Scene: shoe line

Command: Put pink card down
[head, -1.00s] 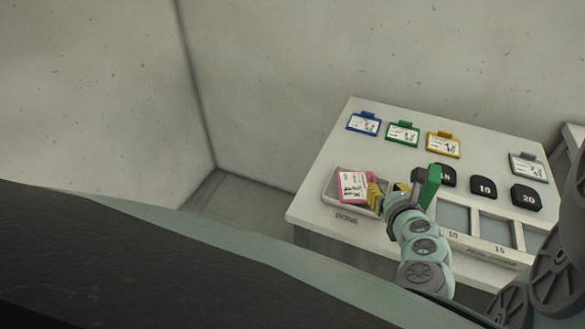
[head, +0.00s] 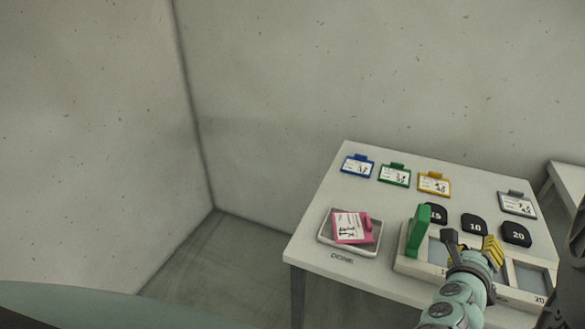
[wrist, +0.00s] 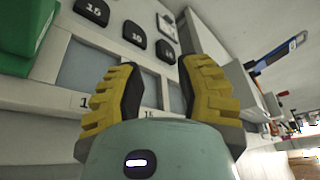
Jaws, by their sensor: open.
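The pink card (head: 351,228) lies in the shallow tray marked "DONE" (head: 376,250) at the table's front left. It lies tilted in the picture, with its white label facing up. My gripper (head: 474,246) is to the right of the tray, over the slotted holder, apart from the card. In the wrist view my gripper (wrist: 160,92) has its two yellow fingers spread with nothing between them. The card is not in the wrist view.
Blue (head: 357,166), green (head: 394,174), yellow (head: 434,184) and grey (head: 517,204) cards lie along the table's back. Black numbered pieces (head: 474,225) sit behind the holder (head: 409,262). A green block (head: 419,230) stands at the holder's left end.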

